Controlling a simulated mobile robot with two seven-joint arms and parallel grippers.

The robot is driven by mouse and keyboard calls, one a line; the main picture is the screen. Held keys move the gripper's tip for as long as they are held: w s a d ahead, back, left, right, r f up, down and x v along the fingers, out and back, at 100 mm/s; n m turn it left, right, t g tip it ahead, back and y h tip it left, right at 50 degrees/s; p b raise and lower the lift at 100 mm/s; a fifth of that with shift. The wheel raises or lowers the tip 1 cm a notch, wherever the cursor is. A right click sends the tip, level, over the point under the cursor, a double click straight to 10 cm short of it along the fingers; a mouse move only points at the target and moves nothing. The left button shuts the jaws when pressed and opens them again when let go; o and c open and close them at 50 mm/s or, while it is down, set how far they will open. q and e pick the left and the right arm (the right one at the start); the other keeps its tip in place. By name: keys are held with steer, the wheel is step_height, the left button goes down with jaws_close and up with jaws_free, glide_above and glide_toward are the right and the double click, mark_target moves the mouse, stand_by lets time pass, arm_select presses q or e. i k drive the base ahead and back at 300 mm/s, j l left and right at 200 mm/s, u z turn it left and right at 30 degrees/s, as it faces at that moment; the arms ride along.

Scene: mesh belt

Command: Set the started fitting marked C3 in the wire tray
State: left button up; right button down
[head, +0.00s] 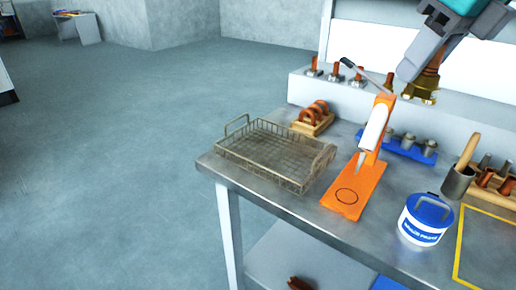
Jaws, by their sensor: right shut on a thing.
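My right gripper (424,62) is at the upper right, above the back of the bench. It is shut on a fitting (419,93), a brass body with a copper-coloured stub rising between the fingers. The fitting appears held in the air, in front of the back ledge. No C3 mark can be read on it. The wire tray (262,169) is a shallow mesh basket with two raised end handles, on the left end of the bench. It looks empty. The gripper is well to the right of the tray. My left gripper is not in view.
An orange stand (346,197) with a white upright tool is between tray and gripper. Copper rings on a wooden block (314,125) sit behind the tray.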

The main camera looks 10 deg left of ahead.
mark_target(267, 150)
steer(key=i+j, duration=0.2)
steer(key=j, duration=0.15)
steer(key=i+j+u, duration=0.1)
steer(key=j, duration=0.3)
steer(key=i+j, duration=0.55)
steer(key=i, duration=0.2)
steer(key=u, duration=0.05)
